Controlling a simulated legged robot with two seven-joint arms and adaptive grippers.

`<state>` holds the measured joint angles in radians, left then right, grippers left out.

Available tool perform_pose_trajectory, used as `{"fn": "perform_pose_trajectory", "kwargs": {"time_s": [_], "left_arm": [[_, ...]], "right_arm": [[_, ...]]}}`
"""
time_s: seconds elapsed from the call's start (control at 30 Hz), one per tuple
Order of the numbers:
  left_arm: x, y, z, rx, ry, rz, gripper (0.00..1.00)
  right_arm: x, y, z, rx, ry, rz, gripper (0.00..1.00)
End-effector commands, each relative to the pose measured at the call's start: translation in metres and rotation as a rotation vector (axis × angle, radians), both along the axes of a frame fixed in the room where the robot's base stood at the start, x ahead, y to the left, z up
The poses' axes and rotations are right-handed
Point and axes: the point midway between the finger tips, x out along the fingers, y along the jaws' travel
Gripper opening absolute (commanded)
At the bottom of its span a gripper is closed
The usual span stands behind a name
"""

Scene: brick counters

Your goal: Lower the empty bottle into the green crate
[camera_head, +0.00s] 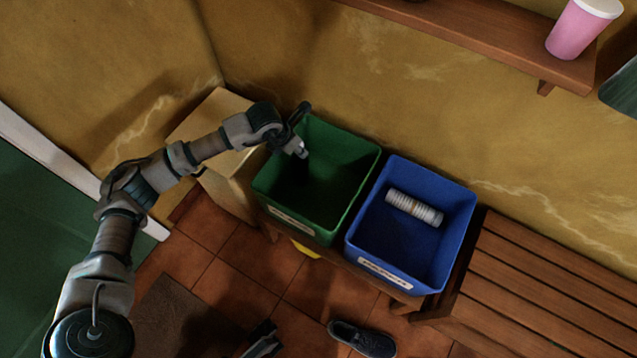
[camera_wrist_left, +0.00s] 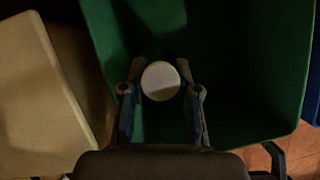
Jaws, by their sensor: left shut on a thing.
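The green crate (camera_head: 347,202) stands open beside the blue crate, with a pale label on its front. My left gripper (camera_head: 299,130) is over its back left part. In the wrist view my left gripper (camera_wrist_left: 161,66) is shut on the bottle (camera_wrist_left: 160,81), which shows only as a round white end between the two fingers. The crate's green wall (camera_wrist_left: 285,75) surrounds it there. The rest of the bottle is hidden, and I cannot tell how close its bottom is to the crate floor.
The blue crate (camera_head: 459,200) holds a white ribbed cylinder (camera_head: 414,208) lying on its side. A light wooden cabinet (camera_head: 212,112) stands left of the green crate. A slatted bench (camera_head: 540,290) is at right. A shelf (camera_head: 480,28) with a pink cup (camera_head: 580,30) is above. A shoe (camera_head: 362,338) lies on the floor.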

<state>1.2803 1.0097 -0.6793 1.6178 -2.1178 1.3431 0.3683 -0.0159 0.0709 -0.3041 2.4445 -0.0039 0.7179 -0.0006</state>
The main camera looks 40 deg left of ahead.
Motion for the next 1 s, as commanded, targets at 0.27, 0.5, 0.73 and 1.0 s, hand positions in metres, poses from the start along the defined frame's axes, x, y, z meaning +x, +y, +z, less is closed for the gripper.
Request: {"fn": "perform_pose_trajectory", "kwargs": {"time_s": [0.27,0.5,0.73,1.0], "left_arm": [[0.0,0.0,-0.003,0.0,-0.001,0.0,0.0],[0.0,0.0,-0.007,0.0,-0.001,0.0,0.0],[0.0,0.0,-0.01,0.0,-0.001,0.0,0.0],[0.0,0.0,-0.014,0.0,-0.002,0.0,0.0]], "right_arm": [[0.0,0.0,-0.002,0.0,0.003,0.0,0.4],[0.001,0.0,-0.004,0.0,0.005,-0.001,0.4],[0.001,0.0,-0.006,-0.001,0.008,0.0,0.4],[0.001,0.0,-0.008,0.0,0.011,0.0,0.4]]}}
